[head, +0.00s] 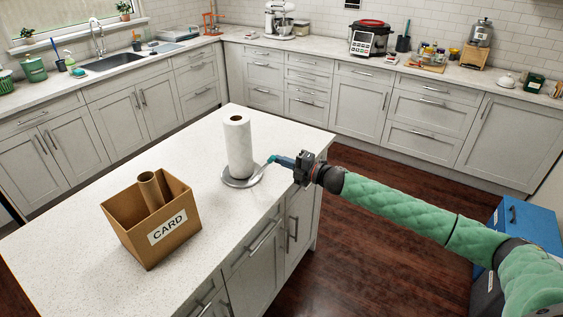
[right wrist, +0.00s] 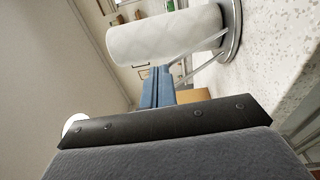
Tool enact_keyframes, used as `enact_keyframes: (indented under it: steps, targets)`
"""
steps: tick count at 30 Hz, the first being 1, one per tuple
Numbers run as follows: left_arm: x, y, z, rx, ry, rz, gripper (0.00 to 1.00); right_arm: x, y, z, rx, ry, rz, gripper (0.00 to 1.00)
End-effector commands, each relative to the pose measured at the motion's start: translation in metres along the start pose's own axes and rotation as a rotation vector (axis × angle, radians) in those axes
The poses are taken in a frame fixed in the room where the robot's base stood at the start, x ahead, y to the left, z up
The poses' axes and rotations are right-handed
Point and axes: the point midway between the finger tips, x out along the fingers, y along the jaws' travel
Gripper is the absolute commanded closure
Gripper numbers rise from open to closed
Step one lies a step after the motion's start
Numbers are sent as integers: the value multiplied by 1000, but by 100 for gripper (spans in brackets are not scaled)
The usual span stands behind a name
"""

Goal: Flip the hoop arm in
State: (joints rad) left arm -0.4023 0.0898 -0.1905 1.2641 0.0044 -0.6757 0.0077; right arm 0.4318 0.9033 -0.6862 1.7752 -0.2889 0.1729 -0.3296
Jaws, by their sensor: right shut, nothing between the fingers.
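A white paper towel roll (head: 238,147) stands upright on a round metal holder base (head: 240,183) on the island; the roll (right wrist: 160,36) and base (right wrist: 234,38) also show in the right wrist view. A thin metal hoop arm (head: 258,175) reaches from the base toward my right gripper (head: 271,160); it shows as thin rods (right wrist: 200,62) in the right wrist view. My right gripper, with blue fingers (right wrist: 158,86), is shut and empty, its tips close to the hoop arm at the roll's right. I cannot tell whether they touch. My left gripper is out of view.
A cardboard box (head: 150,220) marked CARD, holding a brown tube (head: 151,190), stands left of the holder on the white island top (head: 80,235). The island edge lies under my right gripper. A blue bin (head: 525,222) stands on the floor at right.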

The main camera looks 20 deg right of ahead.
Motion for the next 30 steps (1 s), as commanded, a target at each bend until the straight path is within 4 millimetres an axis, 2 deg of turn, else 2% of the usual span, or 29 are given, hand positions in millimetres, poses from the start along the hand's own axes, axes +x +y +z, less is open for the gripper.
enact_keyframes:
  steps: [10,18,30]
  targets:
    - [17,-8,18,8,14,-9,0,14,19,13,-1,0,3,100]
    - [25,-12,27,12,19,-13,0,44,33,19,-2,0,3,100]
    - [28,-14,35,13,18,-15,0,72,38,23,-1,0,2,100]
